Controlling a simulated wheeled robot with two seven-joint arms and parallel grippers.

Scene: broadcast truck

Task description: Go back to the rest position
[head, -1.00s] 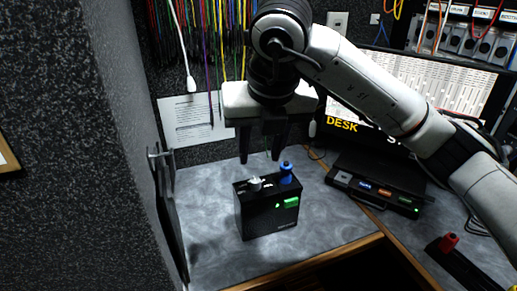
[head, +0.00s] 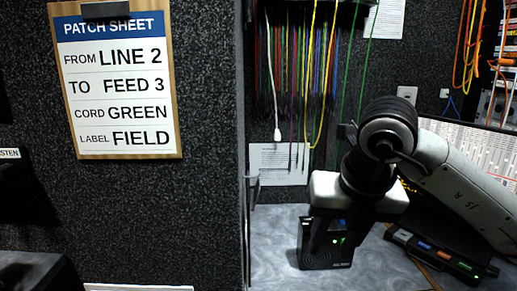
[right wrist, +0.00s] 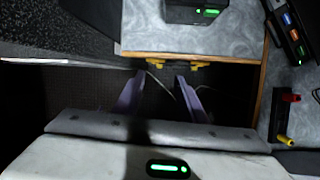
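My right gripper (head: 340,240) hangs pointing down in the head view, its white body in front of the black box (head: 309,256). In the right wrist view its two fingers (right wrist: 160,88) are apart with nothing between them, over a dark gap in front of the counter edge. The black box with a green light also shows at the top of the right wrist view (right wrist: 193,13), beyond the fingertips and apart from them. The gripper hides part of the box in the head view. My left gripper is not in view.
The grey counter (head: 275,270) has free room left of the box. A black panel with coloured buttons (head: 437,254) lies on the right. A dark partition with a patch sheet (head: 117,85) stands on the left. Coloured cords (head: 300,70) hang at the back.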

